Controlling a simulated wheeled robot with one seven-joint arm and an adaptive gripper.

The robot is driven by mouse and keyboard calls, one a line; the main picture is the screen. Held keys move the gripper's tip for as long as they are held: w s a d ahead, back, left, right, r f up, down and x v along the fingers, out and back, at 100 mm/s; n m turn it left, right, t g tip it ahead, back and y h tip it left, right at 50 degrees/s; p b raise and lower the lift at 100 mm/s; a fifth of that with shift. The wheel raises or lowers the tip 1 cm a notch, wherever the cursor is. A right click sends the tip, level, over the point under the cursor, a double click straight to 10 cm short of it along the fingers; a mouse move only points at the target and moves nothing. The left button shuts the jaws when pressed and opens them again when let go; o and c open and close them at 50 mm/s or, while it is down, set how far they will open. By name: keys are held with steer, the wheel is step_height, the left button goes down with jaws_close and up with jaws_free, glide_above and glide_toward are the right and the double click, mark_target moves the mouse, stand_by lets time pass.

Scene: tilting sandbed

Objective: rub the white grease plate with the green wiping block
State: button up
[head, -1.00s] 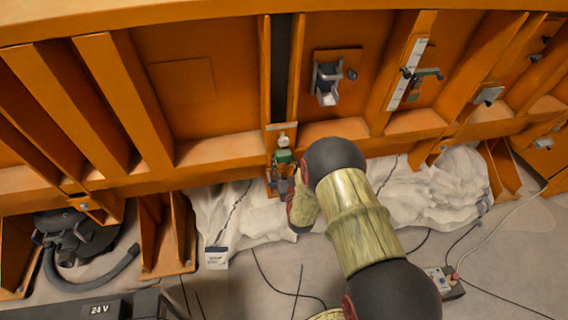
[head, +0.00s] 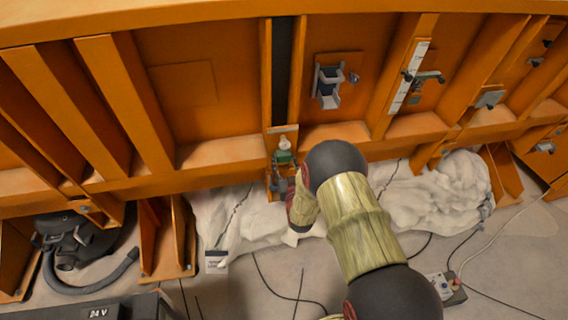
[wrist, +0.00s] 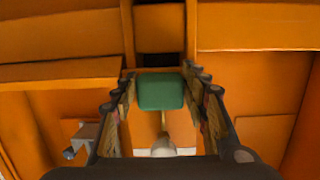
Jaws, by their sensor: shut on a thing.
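The green wiping block (wrist: 160,91) is between the fingers of my gripper (wrist: 160,76) in the wrist view, and the gripper is shut on it. In the head view the green block (head: 284,158) shows small at the lower end of the dark vertical slot, with my gripper (head: 281,172) just below it. A small white rounded piece (head: 285,144) shows just above the block; it is too small to name. A pale narrow strip (head: 283,129) crosses the orange post above that. I cannot tell which is the white grease plate, or whether the block touches it.
Orange ribs (head: 110,95) stand on both sides of the block. A grey holder (head: 328,85) and a white scale (head: 408,78) are mounted to the right. White crumpled sheeting (head: 430,195), cables and a black hose (head: 100,278) lie below.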

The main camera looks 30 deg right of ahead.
steer(key=shift+s+d+b, duration=0.25)
steer(key=shift+s+d, duration=0.05)
steer(key=shift+d, duration=0.6)
steer(key=shift+s+d+b, duration=0.25)
steer(key=shift+s+d, duration=0.05)
steer(key=shift+d, duration=0.55)
steer(key=shift+d+b, duration=0.1)
steer(key=shift+b, duration=0.2)
steer(key=shift+w, duration=0.15)
steer(key=shift+a, duration=0.3)
steer(key=shift+w+a+b, duration=0.2)
steer(key=shift+a+b, duration=0.05)
steer(key=shift+a, duration=0.5)
steer(key=shift+w+a+b, duration=0.2)
steer(key=shift+a, duration=0.5)
steer(key=shift+s+a, duration=0.1)
steer(key=shift+f+v, duration=0.2)
steer(key=shift+v, duration=0.75)
steer(key=shift+f+v, duration=0.15)
steer(key=shift+v, duration=0.8)
steer(key=shift+f+v, duration=0.2)
steer(key=shift+v, duration=0.8)
